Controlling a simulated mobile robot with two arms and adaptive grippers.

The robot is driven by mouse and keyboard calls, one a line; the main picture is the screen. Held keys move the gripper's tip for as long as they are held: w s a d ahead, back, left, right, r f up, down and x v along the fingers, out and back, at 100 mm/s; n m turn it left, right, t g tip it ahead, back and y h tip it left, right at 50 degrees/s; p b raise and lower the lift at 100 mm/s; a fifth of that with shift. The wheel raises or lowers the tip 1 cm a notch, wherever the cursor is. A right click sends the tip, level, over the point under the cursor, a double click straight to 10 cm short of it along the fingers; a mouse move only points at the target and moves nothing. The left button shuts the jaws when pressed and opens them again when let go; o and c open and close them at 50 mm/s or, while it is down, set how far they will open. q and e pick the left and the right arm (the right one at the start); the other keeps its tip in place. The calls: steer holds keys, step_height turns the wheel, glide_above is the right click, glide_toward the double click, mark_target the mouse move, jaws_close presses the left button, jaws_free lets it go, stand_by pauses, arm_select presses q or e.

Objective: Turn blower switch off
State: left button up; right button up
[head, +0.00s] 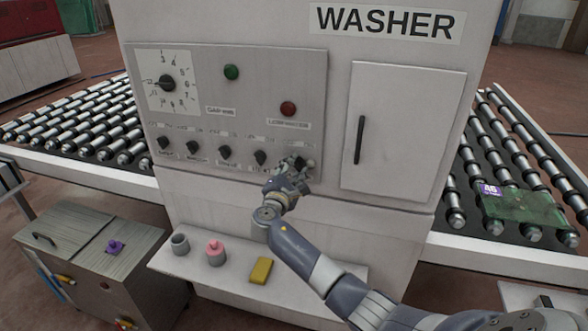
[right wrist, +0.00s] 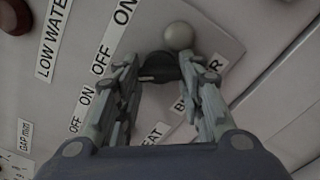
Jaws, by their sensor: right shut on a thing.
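The washer's control panel (head: 255,110) carries a row of dark rotary switches. My right gripper (head: 297,168) is at the rightmost switch of the row and mostly covers it in the head view. In the right wrist view the dark switch knob (right wrist: 160,66) sits between the fingertips of the right gripper (right wrist: 165,78), which is shut on it. A label partly hidden by a finger shows only "B" and "R". OFF and ON labels (right wrist: 101,56) show left of the knob. The knob's exact setting is hard to tell. My left gripper is not in view.
A pale round ball (right wrist: 178,36) is just beyond the knob. A door with a dark handle (head: 360,140) is right of the panel. A shelf (head: 215,275) below holds a grey cup, a pink-topped object and a yellow block (head: 261,270). Roller conveyors flank the washer.

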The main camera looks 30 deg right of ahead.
steer(key=o, duration=1.1)
steer(key=shift+c, duration=0.2)
steer(key=shift+a, duration=0.1)
steer(key=v, duration=1.2)
steer(key=shift+f, duration=0.15)
